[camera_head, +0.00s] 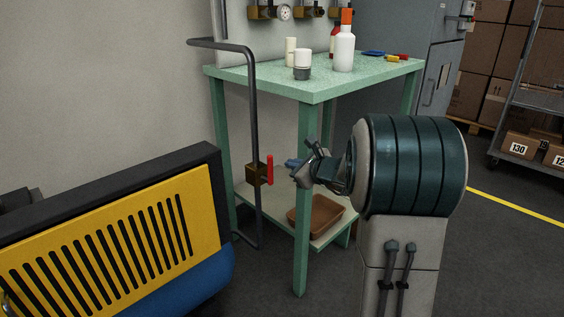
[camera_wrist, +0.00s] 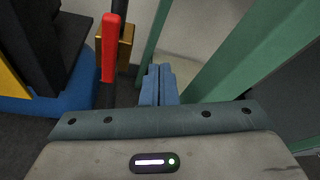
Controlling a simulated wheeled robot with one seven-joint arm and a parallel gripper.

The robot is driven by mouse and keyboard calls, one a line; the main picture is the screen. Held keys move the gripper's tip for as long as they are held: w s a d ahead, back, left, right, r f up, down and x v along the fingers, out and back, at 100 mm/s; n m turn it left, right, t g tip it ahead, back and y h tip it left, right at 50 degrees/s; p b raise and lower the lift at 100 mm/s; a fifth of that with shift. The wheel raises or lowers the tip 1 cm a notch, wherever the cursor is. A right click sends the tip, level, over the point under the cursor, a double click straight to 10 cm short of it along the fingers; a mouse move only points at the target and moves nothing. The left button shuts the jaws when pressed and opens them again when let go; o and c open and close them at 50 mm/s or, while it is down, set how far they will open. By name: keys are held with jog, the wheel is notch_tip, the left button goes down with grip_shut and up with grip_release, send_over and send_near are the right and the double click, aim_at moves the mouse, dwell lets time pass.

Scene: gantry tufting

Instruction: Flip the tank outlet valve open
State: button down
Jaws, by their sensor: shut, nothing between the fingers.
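The outlet valve is a brass body (camera_head: 259,174) on a dark vertical pipe (camera_head: 254,120), with a red lever handle (camera_head: 270,169). In the head view the lever stands upright, roughly in line with the pipe. In the wrist view the red lever (camera_wrist: 111,48) is at the upper left, with the brass body (camera_wrist: 126,47) behind it. My gripper (camera_head: 290,164) is to the right of the lever and apart from it, its blue fingers pointing left towards it. In the wrist view my gripper (camera_wrist: 160,72) has its fingers together, with nothing between them.
A yellow and blue machine (camera_head: 110,240) stands at the left. Bottles and a cup are on the tabletop.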

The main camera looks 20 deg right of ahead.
jog(key=s+p, duration=0.1)
jog(key=s, duration=0.7)
jog(key=shift+s+d+r, duration=0.2)
jog(key=shift+s+d, duration=0.05)
jog(key=shift+d, duration=0.2)
jog(key=s+a+r+n+g+y+p, duration=0.1)
jog(key=s+a+r+n+g+p, duration=0.3)
jog(key=s+a+r+n+p, duration=0.45)
jog(key=s+a+r+n+g+y+p, duration=0.1)
jog(key=s+a+r+n+g+p, duration=0.35)
jog(key=a+r+p, duration=0.5)
jog(key=s+d+r+n+g+h+p, duration=0.1)
jog(key=s+d+r+n+h+p, duration=0.1)
jog(key=s+r+n+p, duration=0.4)
jog(key=s+d+r+n+g+h+p, duration=0.1)
jog(key=s+d+r+n+h+p, duration=0.2)
jog(key=s+r+n+p, duration=0.4)
notch_tip(320, 180, up, 3)
jog(key=n+h+p, duration=0.1)
jog(key=p, duration=0.6)
jog(key=shift+d+f+h, duration=0.2)
jog(key=shift+d+h, duration=0.05)
jog(key=shift+h, duration=0.05)
